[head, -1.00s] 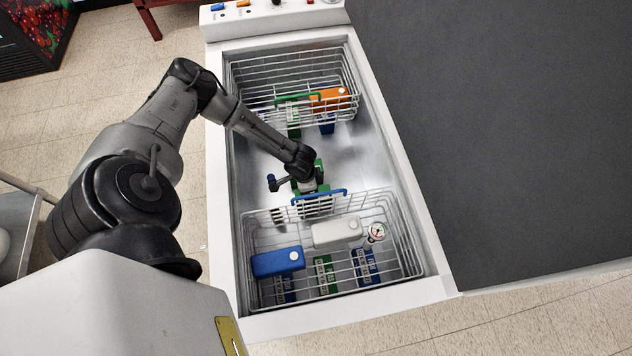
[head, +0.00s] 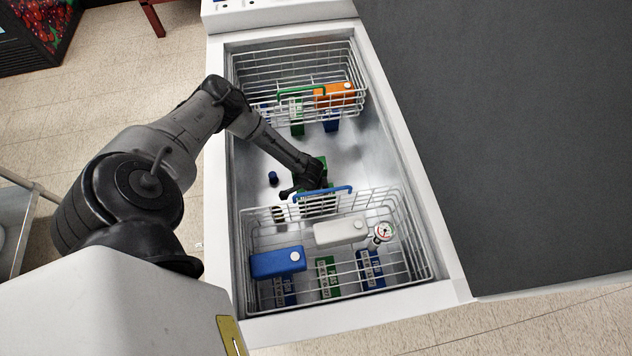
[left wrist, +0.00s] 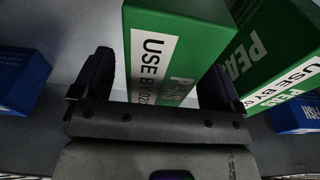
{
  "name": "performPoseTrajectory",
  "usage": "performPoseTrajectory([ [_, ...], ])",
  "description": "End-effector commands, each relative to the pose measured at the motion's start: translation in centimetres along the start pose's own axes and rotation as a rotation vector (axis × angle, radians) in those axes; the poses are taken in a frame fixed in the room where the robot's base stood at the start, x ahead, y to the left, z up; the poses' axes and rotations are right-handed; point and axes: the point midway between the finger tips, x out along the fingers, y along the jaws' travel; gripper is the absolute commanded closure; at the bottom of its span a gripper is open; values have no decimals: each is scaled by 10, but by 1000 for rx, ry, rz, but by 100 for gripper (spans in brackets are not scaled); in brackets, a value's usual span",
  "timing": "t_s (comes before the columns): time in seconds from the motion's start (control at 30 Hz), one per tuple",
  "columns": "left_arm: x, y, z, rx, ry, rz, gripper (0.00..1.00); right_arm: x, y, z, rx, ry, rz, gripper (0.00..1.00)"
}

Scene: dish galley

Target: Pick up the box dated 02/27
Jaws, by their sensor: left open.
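A green PEAS box (left wrist: 180,45) stands between the two fingers of my left gripper (left wrist: 158,85), which is open around it. Its white label reads "USE BY 02/"; the gripper hides or cuts off the rest of the date. A second green PEAS box (left wrist: 275,50) stands just to the right, its date also cut off. In the head view, my left gripper (head: 308,188) is low in the chest freezer between the two wire baskets, with part of a green box (head: 317,166) showing beside it. My right gripper is in neither view.
The far basket (head: 355,70) holds an orange box (head: 335,95). Blue boxes (left wrist: 22,80) flank the green ones.

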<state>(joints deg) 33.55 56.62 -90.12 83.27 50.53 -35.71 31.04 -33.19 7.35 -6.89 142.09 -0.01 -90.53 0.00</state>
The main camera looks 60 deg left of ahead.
Motion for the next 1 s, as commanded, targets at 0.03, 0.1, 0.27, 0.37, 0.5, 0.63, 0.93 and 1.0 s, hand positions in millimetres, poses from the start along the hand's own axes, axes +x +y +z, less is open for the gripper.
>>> performPoseTrajectory([
  [0.03, 10, 0, 0, 0, 1, 0, 8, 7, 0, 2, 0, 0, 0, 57],
  [0.1, 17, 0, 0, -1, 0, -1, 8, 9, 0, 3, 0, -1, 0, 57],
  [0.27, 24, 0, 0, -1, 0, 0, 8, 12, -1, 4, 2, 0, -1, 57],
  [0.37, 25, 0, 0, -1, 0, 0, 8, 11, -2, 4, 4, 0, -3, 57],
  [0.5, 24, 0, 0, -1, 0, 0, 8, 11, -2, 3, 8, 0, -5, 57],
  [0.63, 24, 0, 0, -1, 0, 0, 20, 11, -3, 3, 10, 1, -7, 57],
  [0.93, 24, 0, 0, -1, 0, 0, 49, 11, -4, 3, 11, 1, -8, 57],
  [1.0, 24, 0, 0, -1, 0, 0, 55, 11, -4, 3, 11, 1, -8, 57],
])
